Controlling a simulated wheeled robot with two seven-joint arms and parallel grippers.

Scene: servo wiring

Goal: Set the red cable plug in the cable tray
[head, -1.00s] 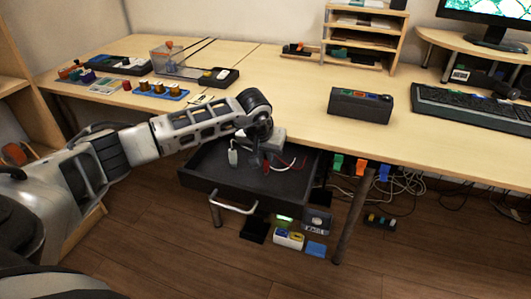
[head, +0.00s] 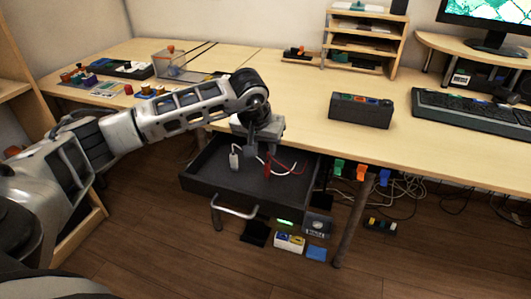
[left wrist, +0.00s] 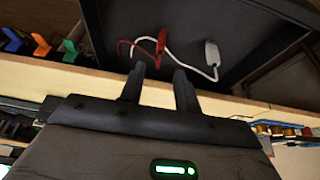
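The red cable plug (head: 267,170) stands with its red cable in the dark open tray (head: 205,187) under the desk edge. It also shows in the left wrist view (left wrist: 161,41), just beyond my fingertips, in line with the gap between them. My left gripper (head: 261,152) points down above the tray. Its two fingers are apart and empty in the left wrist view (left wrist: 158,73). Whether the fingertips touch the plug is hard to tell. My right gripper is in neither view.
A white plug (head: 234,160) on a white cable stands left of the red one in the tray. Green, orange and blue clips (head: 362,172) hang under the desk edge to the right. A dark box (head: 360,108) sits on the desk.

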